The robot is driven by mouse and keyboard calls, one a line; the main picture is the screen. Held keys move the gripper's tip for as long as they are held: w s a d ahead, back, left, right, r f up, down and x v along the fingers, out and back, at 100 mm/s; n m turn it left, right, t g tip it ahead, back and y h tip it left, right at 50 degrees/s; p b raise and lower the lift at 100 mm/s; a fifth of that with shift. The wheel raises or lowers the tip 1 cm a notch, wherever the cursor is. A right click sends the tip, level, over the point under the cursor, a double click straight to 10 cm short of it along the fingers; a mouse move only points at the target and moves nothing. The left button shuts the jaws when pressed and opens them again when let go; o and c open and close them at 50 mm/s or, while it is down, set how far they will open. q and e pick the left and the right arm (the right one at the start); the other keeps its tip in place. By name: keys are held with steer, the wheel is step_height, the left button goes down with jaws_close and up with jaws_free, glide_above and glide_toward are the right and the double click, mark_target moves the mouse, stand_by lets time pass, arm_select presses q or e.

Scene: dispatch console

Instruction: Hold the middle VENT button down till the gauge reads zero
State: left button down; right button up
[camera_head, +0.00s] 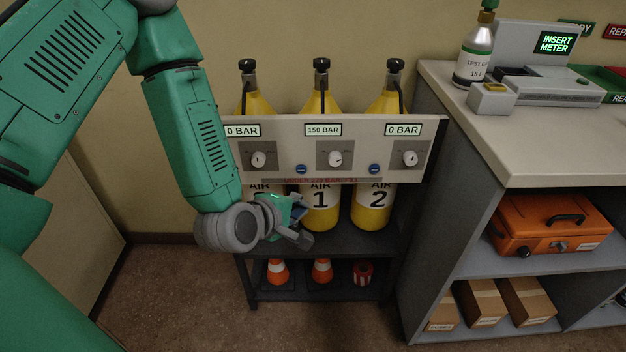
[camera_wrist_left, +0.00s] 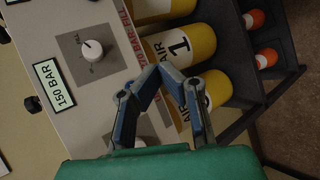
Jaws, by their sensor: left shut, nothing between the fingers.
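The grey gauge panel (camera_head: 290,134) carries three displays. The middle display (camera_head: 323,130) reads 150 BAR and the outer two read 0 BAR; the middle one also shows in the left wrist view (camera_wrist_left: 54,86). The middle knob (camera_head: 335,159) sits below it. Blue buttons show left (camera_head: 302,169) and right (camera_head: 375,169) of that knob; I cannot read their labels. My left gripper (camera_head: 303,238) is low in front of the yellow cylinders, below the panel. Its fingertips meet in the left wrist view (camera_wrist_left: 160,69), with nothing between them. My right gripper is out of view.
Yellow air cylinders (camera_head: 319,216) stand in the dark rack behind and below the panel. Orange cones (camera_head: 277,272) are on the lower shelf. A counter (camera_head: 540,148) stands to the right, with an orange case (camera_head: 551,222) beneath. My left arm covers the panel's left end.

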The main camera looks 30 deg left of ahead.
mark_target(301, 170)
arm_select(q)
steer(key=shift+a, duration=0.15)
steer(key=shift+w, duration=0.15)
steer(key=w+a, duration=0.1)
steer(key=w, duration=0.1)
steer(key=w+a, duration=0.3)
steer(key=w, duration=0.2)
steer(key=shift+a, duration=0.15)
steer(key=shift+w, duration=0.1)
steer(key=shift+w+a, duration=0.1)
steer(key=shift+w, duration=0.05)
stand_by(1.3)
steer(key=shift+w+a, duration=0.1)
steer(key=shift+w, duration=0.05)
